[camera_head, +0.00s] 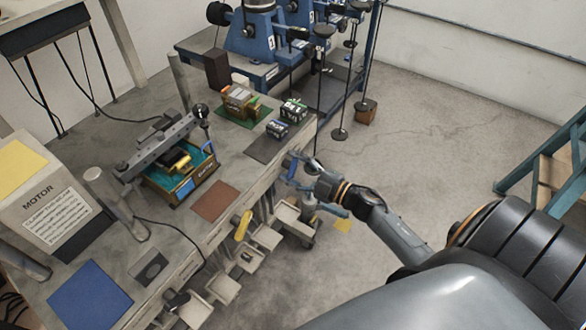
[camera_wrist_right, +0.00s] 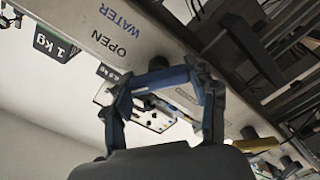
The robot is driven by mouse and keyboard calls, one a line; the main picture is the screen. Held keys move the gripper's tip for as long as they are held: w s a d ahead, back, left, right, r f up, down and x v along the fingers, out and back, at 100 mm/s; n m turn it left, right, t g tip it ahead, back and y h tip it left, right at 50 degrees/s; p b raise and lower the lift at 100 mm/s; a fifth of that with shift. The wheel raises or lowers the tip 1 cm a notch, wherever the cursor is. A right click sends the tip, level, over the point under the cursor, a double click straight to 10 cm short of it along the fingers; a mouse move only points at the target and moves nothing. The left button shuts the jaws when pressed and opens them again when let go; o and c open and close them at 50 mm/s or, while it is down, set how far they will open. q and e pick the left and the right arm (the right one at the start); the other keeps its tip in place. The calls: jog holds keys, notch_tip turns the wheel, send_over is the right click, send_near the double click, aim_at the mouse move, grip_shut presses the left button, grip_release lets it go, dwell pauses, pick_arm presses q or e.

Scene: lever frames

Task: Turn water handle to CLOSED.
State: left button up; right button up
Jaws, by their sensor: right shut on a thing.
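The water handle (camera_wrist_right: 162,78) is a blue bar at the bench's front edge. In the right wrist view it lies across between the two fingers of my right gripper (camera_wrist_right: 165,92), which is shut on it. The printed words OPEN and WATER (camera_wrist_right: 123,18) show on the bench front beside it. In the head view my right gripper (camera_head: 303,184) is at the right end of the bench front, and its fingers largely hide the handle. The word CLOSED cannot be made out. My left gripper is not in view.
A yellow handle (camera_head: 243,225) sticks out of the bench front, left of my right gripper. Several pale trays (camera_head: 223,288) hang below the bench edge. The bench (camera_head: 190,235) carries a clamp device (camera_head: 160,145) and small boxes.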

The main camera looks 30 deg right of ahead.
jog(key=n, duration=0.1)
jog(key=n+b, duration=0.1)
jog(key=n, duration=0.1)
jog(key=n+b, duration=0.1)
jog(key=shift+f+n, duration=0.25)
jog(key=shift+n, duration=0.05)
jog(key=n+b, duration=0.2)
jog(key=n, duration=0.1)
jog(key=shift+f+n+b, duration=0.1)
jog(key=shift+n+b, duration=0.2)
jog(key=shift+b, duration=0.05)
jog(key=n+b, duration=0.2)
jog(key=n, duration=0.2)
jog(key=shift+b, duration=0.4)
jog(key=shift+n+b, duration=1)
jog(key=shift+n, duration=1)
jog(key=o, duration=1.2)
jog(key=shift+c, duration=0.2)
jog(key=shift+s, duration=0.1)
